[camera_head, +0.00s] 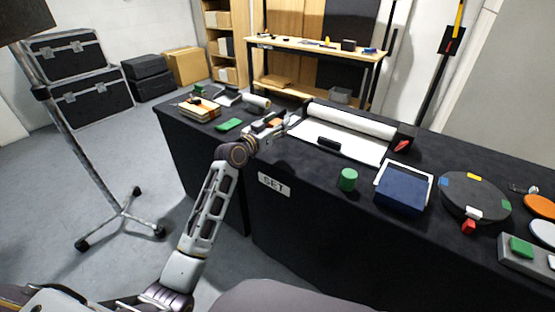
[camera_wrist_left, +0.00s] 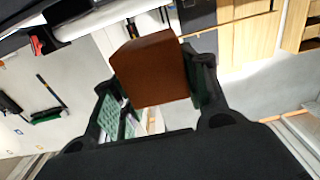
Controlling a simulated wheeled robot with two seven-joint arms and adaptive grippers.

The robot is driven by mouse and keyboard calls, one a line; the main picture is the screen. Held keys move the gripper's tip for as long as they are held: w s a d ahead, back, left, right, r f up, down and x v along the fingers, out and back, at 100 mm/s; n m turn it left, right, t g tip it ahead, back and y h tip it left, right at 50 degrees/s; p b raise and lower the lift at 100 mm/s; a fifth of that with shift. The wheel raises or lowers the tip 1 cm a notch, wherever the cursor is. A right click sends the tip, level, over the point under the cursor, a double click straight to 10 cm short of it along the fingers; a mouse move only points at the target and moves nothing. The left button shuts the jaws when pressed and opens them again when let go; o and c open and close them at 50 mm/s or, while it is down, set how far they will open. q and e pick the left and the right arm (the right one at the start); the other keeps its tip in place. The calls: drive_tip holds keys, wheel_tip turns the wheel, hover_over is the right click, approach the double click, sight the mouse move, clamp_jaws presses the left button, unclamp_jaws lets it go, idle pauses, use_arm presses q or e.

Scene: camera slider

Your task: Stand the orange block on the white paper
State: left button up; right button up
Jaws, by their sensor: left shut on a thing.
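The orange block (camera_wrist_left: 153,69) is held between the two fingers of my left gripper (camera_wrist_left: 150,88), as the left wrist view shows; there it looks brownish orange. In the head view my left gripper (camera_head: 280,125) is over the black table, left of the white paper, and mostly hides the block. The white paper (camera_head: 358,146) unrolls toward the table's front from a white roll at its back. A black object lies on the paper. My right gripper is not seen in either view.
A green block (camera_head: 229,125) and a stack of books (camera_head: 199,110) lie to the left. A stand (camera_head: 124,212) is on the floor left.

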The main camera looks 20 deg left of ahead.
use_arm(q)
drive_tip(key=shift+w+r, duration=0.1)
drive_tip(key=shift+r, duration=0.05)
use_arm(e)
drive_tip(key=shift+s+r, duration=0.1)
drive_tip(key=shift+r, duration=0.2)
use_arm(q)
wheel_tip(320, 180, down, 4)
drive_tip(key=shift+f+b, duration=0.2)
drive_tip(key=shift+b, duration=0.65)
drive_tip(key=shift+f, duration=0.35)
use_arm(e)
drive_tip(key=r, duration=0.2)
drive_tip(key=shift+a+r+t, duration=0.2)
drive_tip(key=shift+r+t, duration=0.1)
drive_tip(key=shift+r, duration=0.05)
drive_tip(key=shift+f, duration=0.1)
